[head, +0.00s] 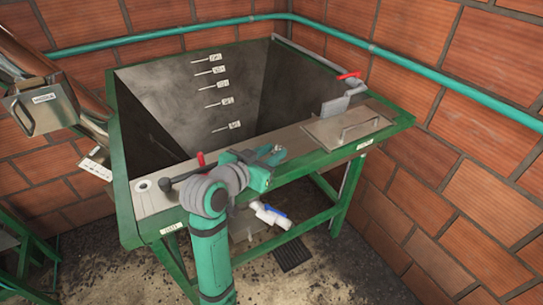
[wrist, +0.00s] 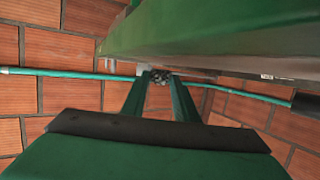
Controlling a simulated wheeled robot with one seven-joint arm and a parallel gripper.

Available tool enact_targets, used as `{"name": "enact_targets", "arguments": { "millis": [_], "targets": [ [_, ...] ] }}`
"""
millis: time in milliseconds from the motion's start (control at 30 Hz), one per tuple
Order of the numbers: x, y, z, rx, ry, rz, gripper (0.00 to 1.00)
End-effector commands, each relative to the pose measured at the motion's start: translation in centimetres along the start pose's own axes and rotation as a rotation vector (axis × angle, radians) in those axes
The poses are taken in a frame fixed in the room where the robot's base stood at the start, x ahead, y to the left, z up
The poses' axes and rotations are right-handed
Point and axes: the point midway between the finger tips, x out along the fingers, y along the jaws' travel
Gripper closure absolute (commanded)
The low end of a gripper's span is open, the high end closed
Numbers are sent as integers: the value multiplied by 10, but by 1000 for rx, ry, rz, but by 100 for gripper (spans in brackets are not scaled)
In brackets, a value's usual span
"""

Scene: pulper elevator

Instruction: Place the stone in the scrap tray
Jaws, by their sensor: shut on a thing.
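My gripper (head: 276,154) is over the front rim of the green-framed hopper in the head view. In the wrist view its two green fingers (wrist: 159,88) are shut on a small dark, speckled stone (wrist: 158,77) between their tips. The stone cannot be made out in the head view. I cannot tell for sure which thing is the scrap tray.
The hopper (head: 125,190) has deep grey walls with several small tags. A metal box (head: 43,105) hangs at left. A white-and-blue valve (head: 270,215) is below. A teal pipe (head: 160,36) follows the brick walls.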

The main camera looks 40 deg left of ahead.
Motion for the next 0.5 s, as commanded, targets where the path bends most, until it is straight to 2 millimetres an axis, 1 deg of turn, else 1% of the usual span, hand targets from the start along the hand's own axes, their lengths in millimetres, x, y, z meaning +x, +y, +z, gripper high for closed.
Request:
{"name": "enact_targets", "arguments": {
  "millis": [33,100,467,500],
  "targets": [
    [2,-1,8,-4,-1,-1,95],
    [3,0,12,-1,0,-1,95],
    [4,0,15,-1,1,0,95],
    [4,0,15,0,1,0,68]
  ]
}}
